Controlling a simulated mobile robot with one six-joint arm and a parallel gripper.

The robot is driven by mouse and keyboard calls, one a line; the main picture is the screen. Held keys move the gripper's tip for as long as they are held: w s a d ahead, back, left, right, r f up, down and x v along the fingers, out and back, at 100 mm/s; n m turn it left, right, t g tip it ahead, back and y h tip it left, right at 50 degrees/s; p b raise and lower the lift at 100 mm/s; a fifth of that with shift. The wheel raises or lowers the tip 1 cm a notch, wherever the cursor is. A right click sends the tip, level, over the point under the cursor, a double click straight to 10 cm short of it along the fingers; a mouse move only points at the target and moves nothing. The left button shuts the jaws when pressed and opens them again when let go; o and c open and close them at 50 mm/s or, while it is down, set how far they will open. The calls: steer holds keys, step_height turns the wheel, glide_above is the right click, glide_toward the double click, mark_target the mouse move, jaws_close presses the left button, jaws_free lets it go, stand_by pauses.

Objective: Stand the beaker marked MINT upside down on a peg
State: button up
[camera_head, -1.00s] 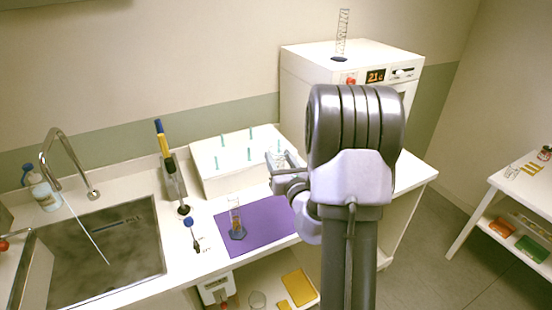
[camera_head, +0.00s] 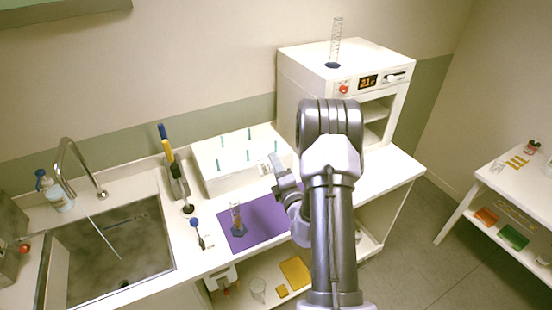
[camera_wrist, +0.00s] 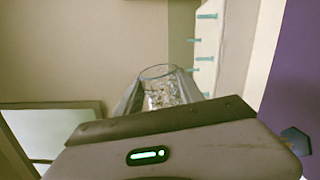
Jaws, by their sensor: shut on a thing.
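My gripper (camera_head: 278,172) is shut on a clear glass beaker (camera_wrist: 160,88). In the wrist view the beaker lies between the two fingers, its round rim facing away from the camera. Its marking is not readable, and I cannot tell whether it is upside down. In the head view the beaker (camera_head: 265,168) shows only as a small pale shape at the right end of the white peg rack (camera_head: 222,183). Several upright teal pegs (camera_head: 222,141) stand on the rack. The pegs also show in the wrist view (camera_wrist: 205,58), to the right of the beaker, and look bare.
A tool holder (camera_head: 178,180) stands left of the rack, beside the sink (camera_head: 120,250). A white oven (camera_head: 310,75) with a tall cylinder (camera_head: 336,42) on top stands behind right.

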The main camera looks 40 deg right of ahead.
steer(key=m+p, duration=0.3)
steer(key=m, duration=0.2)
steer(key=shift+r+p, duration=0.2)
steer(key=shift+p, duration=0.15)
steer(key=m+p, duration=0.3)
steer(key=m, duration=0.2)
steer(key=shift+p, duration=0.35)
steer(key=m+p, duration=0.2)
steer(key=m, duration=0.3)
steer(key=m+p, duration=0.2)
steer(key=m, duration=0.3)
steer(key=shift+f, duration=0.1)
steer(key=shift+w+f, duration=0.2)
steer(key=shift+w, duration=0.15)
steer(key=shift+b+x, duration=0.35)
steer(key=shift+x, duration=0.65)
steer(key=b, duration=1.3)
glide_above(248, 158)
steer(key=s, duration=0.2)
step_height(248, 158, down, 4)
steer(key=f+b, duration=0.2)
steer(key=f, duration=0.1)
steer(key=f+b, duration=0.5)
steer(key=f, duration=0.1)
steer(key=shift+w+a+f+b, duration=0.2)
steer(key=shift+w+b, duration=0.1)
steer(key=shift+w, duration=0.1)
steer(key=shift+f+b, duration=0.85)
steer(key=shift+f, duration=0.15)
